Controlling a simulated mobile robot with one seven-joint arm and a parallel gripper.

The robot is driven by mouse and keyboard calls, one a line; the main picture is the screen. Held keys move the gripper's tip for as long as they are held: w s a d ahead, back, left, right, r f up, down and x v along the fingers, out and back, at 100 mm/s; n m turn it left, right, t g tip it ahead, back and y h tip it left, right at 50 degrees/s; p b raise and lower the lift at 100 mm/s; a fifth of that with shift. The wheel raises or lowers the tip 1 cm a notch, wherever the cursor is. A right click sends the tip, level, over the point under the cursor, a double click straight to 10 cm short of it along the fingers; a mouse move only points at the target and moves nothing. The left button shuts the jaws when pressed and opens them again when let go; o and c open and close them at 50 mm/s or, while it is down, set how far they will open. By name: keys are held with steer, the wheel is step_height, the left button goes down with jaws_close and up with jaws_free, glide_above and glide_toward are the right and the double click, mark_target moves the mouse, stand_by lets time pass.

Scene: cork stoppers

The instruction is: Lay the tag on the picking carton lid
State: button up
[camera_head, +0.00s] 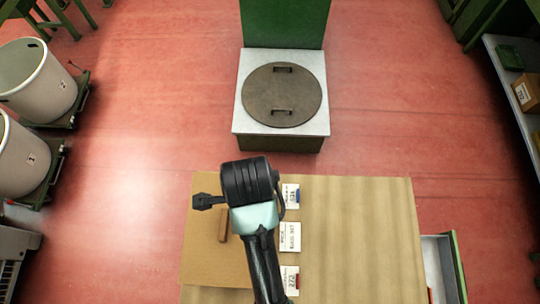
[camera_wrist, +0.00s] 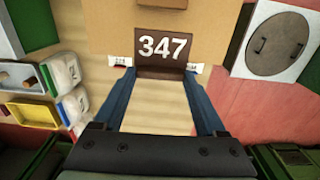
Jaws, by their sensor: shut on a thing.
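The tag (camera_wrist: 161,53) is a dark brown plate with white numerals 347. It shows in the wrist view between the tips of my gripper's two blue fingers (camera_wrist: 160,72), which are shut on it. Beyond it lies a plain tan cardboard panel, which I take for the carton lid (camera_wrist: 110,30). It also shows in the head view (camera_head: 200,262) at the left of the table, with a small brown bar (camera_head: 222,225) on it. The tag appears over the panel's near edge; its height cannot be told. In the head view my arm hides the fingers and tag.
White cards (camera_head: 290,237) lie in a column along the panel's right edge on the table (camera_head: 365,240). A stand with a round dark lid (camera_head: 283,95) stands beyond. Pale bins (camera_head: 38,80) are at left, shelves (camera_head: 515,100) at right.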

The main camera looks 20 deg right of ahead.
steer(key=f, duration=0.5)
steer(key=shift+s+a, duration=0.3)
steer(key=shift+a, duration=0.1)
steer(key=shift+w+d+f+p, duration=0.1)
steer(key=shift+f+p, duration=0.55)
steer(key=shift+f, duration=1.7)
steer(key=shift+f, duration=0.1)
steer(key=o, duration=1.3)
steer(key=shift+c, duration=0.2)
